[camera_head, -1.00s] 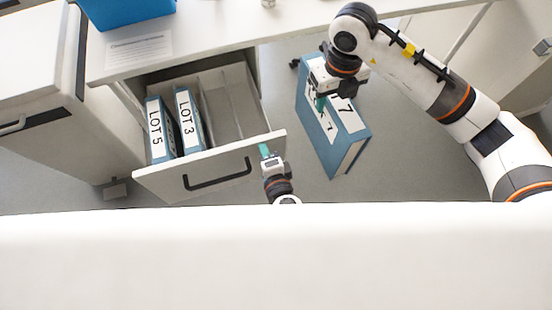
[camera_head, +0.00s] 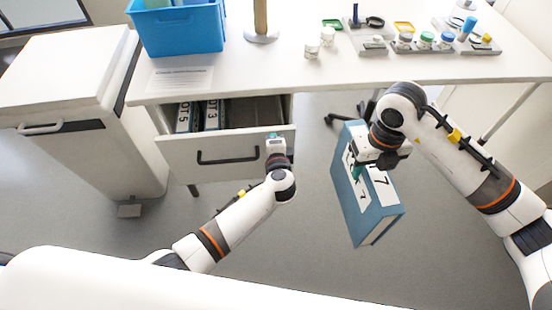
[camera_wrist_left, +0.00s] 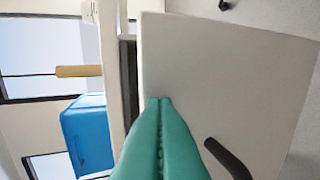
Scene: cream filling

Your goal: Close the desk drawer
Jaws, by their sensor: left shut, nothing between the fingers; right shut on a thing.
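The desk drawer (camera_head: 225,155) is partly open below the desktop, with a black handle on its white front. Two binders marked LOT 5 (camera_head: 187,117) and LOT 3 (camera_head: 211,114) stand inside it. My left gripper (camera_head: 273,136) is shut and empty at the right end of the drawer front. In the left wrist view its teal fingertips (camera_wrist_left: 163,101) are together against or very close to the white drawer front (camera_wrist_left: 215,80), beside the handle (camera_wrist_left: 228,158). My right gripper (camera_head: 357,170) is shut on a blue binder (camera_head: 350,200) with a 7 on its label, held off the desk to the right.
The white desk (camera_head: 330,70) carries a blue bin (camera_head: 178,32), a paper sheet (camera_head: 180,80), small jars and a tray of bottles (camera_head: 425,42). The floor before the drawer is open.

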